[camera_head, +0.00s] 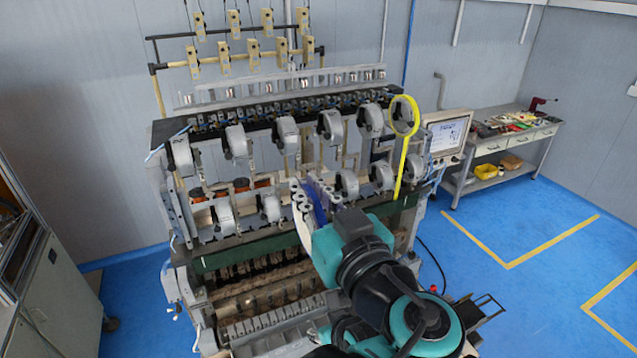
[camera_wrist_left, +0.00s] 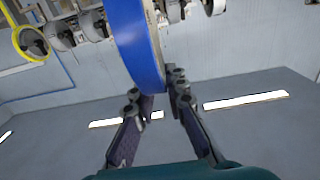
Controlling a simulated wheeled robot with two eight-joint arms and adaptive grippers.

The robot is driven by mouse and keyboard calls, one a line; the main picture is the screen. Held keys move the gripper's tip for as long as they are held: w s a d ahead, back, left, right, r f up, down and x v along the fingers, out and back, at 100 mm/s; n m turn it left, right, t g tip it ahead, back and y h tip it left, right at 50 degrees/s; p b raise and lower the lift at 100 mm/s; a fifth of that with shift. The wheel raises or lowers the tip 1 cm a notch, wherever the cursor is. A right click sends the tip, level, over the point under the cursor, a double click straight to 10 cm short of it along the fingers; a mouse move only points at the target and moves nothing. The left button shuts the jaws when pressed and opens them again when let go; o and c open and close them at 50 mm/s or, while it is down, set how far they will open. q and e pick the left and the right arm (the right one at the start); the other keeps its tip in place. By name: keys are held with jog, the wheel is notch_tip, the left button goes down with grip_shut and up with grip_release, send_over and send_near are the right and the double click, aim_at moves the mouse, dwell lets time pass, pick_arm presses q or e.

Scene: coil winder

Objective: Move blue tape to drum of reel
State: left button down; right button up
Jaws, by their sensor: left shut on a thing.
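My left gripper (camera_head: 308,190) is shut on the blue tape (camera_wrist_left: 138,45), a wide blue roll with a pale side. In the wrist view the two fingertips (camera_wrist_left: 156,92) pinch the roll's rim. In the head view only a strip of the blue tape (camera_head: 318,203) shows between the fingers, in front of the winder's lower reels. Several grey reel drums (camera_head: 237,141) stand in two rows on the coil winder. A yellow ring (camera_head: 404,97) with a tail hanging down is at the upper row's right end; the wrist view shows the ring (camera_wrist_left: 17,40) around a grey reel. My right gripper is not in view.
A monitor (camera_head: 447,136) stands just right of the winder. A workbench (camera_head: 505,139) with tools and a yellow bin is at the back right. A grey cabinet (camera_head: 62,285) is at the left. The blue floor (camera_head: 560,275) at the right is clear, with yellow lines.

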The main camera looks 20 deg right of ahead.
pick_arm(q)
jog(key=shift+w+a, duration=0.1)
jog(key=shift+w, duration=0.4)
jog(key=w, duration=1.4)
jog(key=shift+w+d+b, duration=0.15)
jog(key=shift+d+b, duration=0.15)
jog(key=shift+b, duration=0.05)
jog(key=shift+d+f, duration=0.1)
jog(key=shift+f, duration=0.05)
dwell(0.4)
jog(key=w, duration=0.8)
jog(key=shift+w+a, duration=0.2)
dwell(0.8)
